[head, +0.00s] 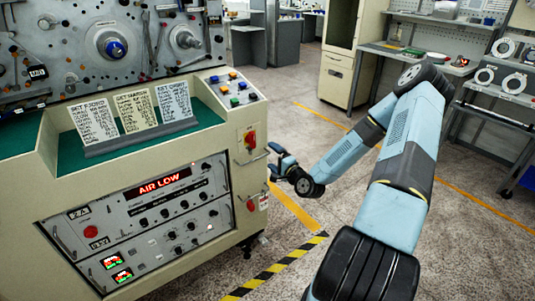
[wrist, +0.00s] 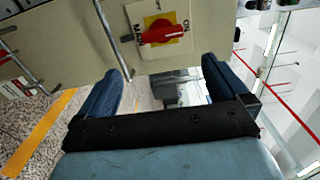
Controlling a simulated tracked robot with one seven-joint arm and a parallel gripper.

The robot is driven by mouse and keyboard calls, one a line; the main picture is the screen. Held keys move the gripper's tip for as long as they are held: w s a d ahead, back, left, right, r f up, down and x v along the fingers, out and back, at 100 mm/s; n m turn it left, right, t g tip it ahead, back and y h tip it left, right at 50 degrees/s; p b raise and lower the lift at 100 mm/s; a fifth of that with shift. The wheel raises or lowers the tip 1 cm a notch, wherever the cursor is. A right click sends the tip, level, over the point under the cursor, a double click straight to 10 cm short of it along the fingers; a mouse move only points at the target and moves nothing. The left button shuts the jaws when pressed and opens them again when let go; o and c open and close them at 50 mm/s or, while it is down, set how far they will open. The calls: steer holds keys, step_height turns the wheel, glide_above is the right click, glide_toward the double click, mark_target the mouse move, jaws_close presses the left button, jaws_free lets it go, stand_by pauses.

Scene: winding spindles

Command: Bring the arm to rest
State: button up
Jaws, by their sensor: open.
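My gripper (head: 277,162) is at the end of my blue arm, close to the right end of the cream machine cabinet (head: 48,150) in the head view. In the wrist view my gripper (wrist: 158,88) has its two blue fingers wide apart with nothing between them. A red rotary switch on a yellow plate (wrist: 160,30) is on the panel beyond the fingers. The same switch (head: 250,139) shows in the head view above and left of my gripper. I cannot tell whether a finger touches the metal handle beside the switch.
The cabinet carries an "AIR LOW" display (head: 165,183), instruction cards (head: 127,112) and coloured buttons (head: 238,86). A metal handle (head: 252,158) sticks out of its end. Shelves with reels (head: 505,78) stand at the right. The floor (head: 470,240) between is open, with yellow lines.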

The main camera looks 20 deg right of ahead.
steer(key=shift+s+d, duration=0.1)
steer(key=shift+s, duration=0.35)
steer(key=s+r+n+g+h, duration=0.3)
steer(key=s+r+n+g, duration=0.25)
steer(key=r, duration=0.65)
steer(key=s+r+n+g+h, duration=0.45)
steer(key=s+r+n, duration=0.25)
steer(key=r, duration=0.6)
steer(key=s+a+r, duration=0.1)
steer(key=s+r, duration=0.2)
steer(key=s, duration=0.4)
steer(key=s+a+r+n+g+y, duration=0.1)
steer(key=s+r, duration=0.3)
steer(key=s, duration=0.4)
steer(key=s+a+r+n+y, duration=0.1)
steer(key=s+a+r, duration=0.2)
steer(key=s, duration=0.5)
steer(key=shift+r+g, duration=0.3)
steer(key=shift+r, duration=0.4)
